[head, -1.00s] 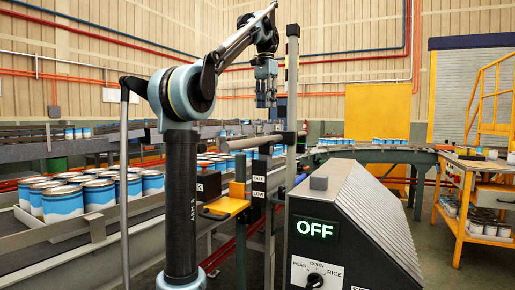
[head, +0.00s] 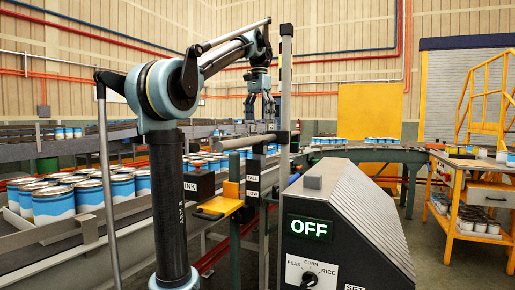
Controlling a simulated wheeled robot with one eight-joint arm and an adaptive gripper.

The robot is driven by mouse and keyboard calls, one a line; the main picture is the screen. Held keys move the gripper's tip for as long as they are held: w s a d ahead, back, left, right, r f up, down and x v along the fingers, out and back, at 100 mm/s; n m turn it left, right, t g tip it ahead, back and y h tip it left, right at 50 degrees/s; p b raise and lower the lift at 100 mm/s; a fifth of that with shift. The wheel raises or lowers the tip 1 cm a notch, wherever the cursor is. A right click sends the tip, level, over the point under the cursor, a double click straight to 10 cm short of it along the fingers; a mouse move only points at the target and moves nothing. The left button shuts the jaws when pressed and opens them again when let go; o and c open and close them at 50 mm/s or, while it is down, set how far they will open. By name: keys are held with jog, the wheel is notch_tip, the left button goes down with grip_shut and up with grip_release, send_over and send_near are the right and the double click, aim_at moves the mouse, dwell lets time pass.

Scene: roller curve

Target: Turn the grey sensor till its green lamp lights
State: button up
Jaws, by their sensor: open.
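My gripper (head: 259,113) hangs fingers down from my arm, left of the tall grey post (head: 286,80). Its fingers are apart with nothing seen between them. A grey round bar (head: 248,141) lies level across the post, below my gripper; in the picture a gap shows between them. I cannot tell whether this bar is the grey sensor. No lit green lamp shows on it. The console (head: 340,215) at front has a screen (head: 309,228) reading OFF in green-white letters.
Blue and white cans (head: 55,203) fill the conveyor at left. A yellow bracket (head: 220,207) juts out below the bar. A yellow workbench (head: 470,180) stands at right.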

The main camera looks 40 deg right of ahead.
aim_at(259, 145)
notch_tip(259, 145, down, 12)
jog(key=shift+r, duration=0.1)
dwell(0.4)
jog(key=c, duration=1.1)
